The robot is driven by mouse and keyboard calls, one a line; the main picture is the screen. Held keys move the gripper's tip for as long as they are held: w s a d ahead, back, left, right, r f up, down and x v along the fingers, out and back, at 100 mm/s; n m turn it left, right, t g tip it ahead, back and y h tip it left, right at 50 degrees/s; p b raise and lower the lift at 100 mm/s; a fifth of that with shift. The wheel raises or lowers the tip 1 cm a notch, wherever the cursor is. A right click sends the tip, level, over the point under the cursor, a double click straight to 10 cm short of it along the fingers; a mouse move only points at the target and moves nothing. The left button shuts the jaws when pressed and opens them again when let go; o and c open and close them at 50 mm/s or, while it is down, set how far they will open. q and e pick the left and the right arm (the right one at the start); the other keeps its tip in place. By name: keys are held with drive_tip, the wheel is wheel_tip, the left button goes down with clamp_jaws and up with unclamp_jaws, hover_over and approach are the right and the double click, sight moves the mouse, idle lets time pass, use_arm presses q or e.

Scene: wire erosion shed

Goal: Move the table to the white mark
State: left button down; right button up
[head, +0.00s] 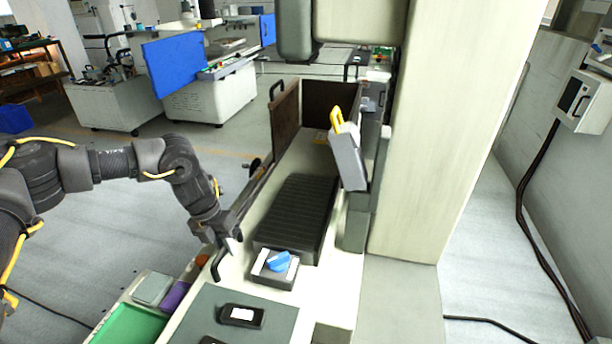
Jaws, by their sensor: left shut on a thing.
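The long cream machine table (328,288) runs away from me through the middle of the head view, with a black ribbed cover (297,215) on it. My left gripper (222,246) reaches down to the table's left edge and is shut on a dark bent handle (217,264) there. The jaws partly hide the handle. I cannot make out a white mark with certainty. My right gripper is not in view.
A blue knob (279,261) sits just right of the handle. A grey plate (272,318) with dark parts lies nearer me. A green tray (130,326) is at lower left. A cream column (450,120) blocks the right. Floor at left is clear.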

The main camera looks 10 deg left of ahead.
use_arm(q)
drive_tip(key=shift+w, duration=0.2)
drive_tip(key=shift+w+d+r, duration=0.1)
drive_tip(key=shift+w, duration=0.25)
drive_tip(key=shift+w+d+b, duration=0.15)
drive_tip(key=shift+w+b, duration=0.35)
drive_tip(key=shift+w, duration=0.5)
drive_tip(key=shift+s, duration=0.15)
drive_tip(key=shift+c, duration=2)
unclamp_jaws()
wheel_tip(320, 180, up, 8)
drive_tip(key=p, duration=0.6)
